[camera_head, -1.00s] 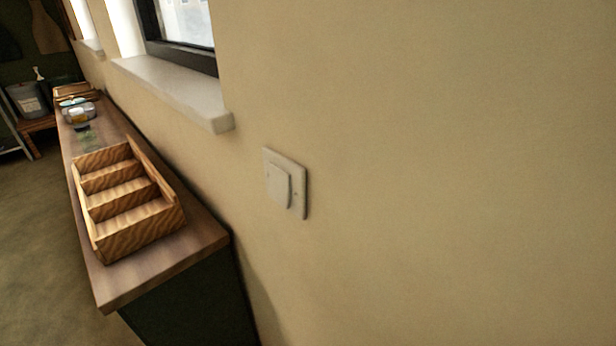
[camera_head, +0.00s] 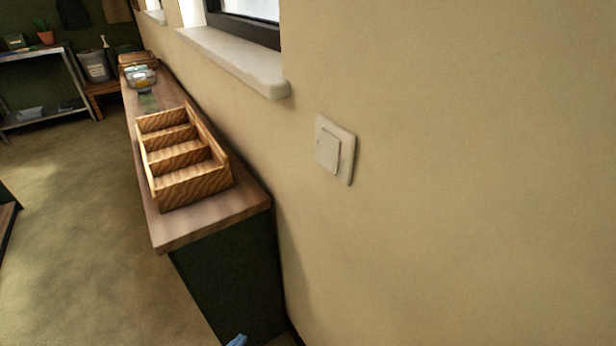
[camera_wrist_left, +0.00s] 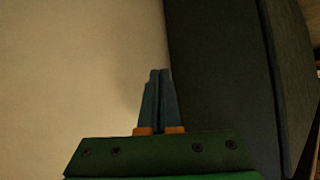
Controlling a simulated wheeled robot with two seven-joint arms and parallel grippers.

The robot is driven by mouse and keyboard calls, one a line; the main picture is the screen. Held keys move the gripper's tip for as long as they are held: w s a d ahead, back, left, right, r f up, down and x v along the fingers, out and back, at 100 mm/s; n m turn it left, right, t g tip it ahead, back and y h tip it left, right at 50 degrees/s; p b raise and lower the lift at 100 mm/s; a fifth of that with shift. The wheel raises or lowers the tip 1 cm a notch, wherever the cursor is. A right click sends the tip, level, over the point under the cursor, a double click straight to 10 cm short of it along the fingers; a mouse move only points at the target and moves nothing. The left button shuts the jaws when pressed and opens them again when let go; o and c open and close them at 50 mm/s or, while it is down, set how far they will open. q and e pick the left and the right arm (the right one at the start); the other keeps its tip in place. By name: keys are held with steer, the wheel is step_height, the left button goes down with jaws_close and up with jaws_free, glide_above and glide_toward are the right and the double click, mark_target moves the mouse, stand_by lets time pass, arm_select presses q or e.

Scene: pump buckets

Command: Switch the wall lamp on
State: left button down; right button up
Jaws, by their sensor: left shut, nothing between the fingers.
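A pale square wall switch (camera_head: 328,152) with a raised rocker plate is on the beige wall, right of the window sill, in the head view. No lamp shows. My left gripper shows only as a small blue fingertip (camera_head: 237,341) at the bottom edge of the head view, below and left of the switch and well apart from it. In the left wrist view my left gripper (camera_wrist_left: 159,72) has its two blue fingers together, with nothing between them. The wall and a dark cabinet side lie beyond the fingers there. My right gripper is not in view.
A wood-topped dark counter (camera_head: 210,222) runs along the wall at left, with a wooden compartment box (camera_head: 192,188) near its end. A window sill (camera_head: 235,62) juts out above. The wall around the switch is bare. Open floor (camera_head: 80,230) lies left of the counter.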

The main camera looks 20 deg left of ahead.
mark_target(325, 157)
arm_select(q)
steer(key=w+d+r+m+t+h, duration=0.1)
steer(key=w+r+t+h, duration=0.15)
steer(key=r, duration=0.75)
steer(key=w+d+r+m+t+h, duration=0.1)
steer(key=w+r+t+h, duration=0.2)
steer(key=r, duration=0.6)
steer(key=w+r+m+t+h, duration=0.15)
steer(key=r+t, duration=0.25)
steer(key=r, duration=0.6)
steer(key=s+d+r+m+h, duration=0.2)
steer(key=r+h, duration=0.2)
steer(key=r, duration=0.2)
steer(key=s+d+r+m+h, duration=0.1)
steer(key=s+d+r+h, duration=0.1)
steer(key=r+h, duration=0.2)
step_height(325, 157, up, 2)
steer(key=shift+d+r+m+h, duration=0.1)
steer(key=shift+d+m+h, duration=0.25)
steer(key=shift+d+h, duration=0.05)
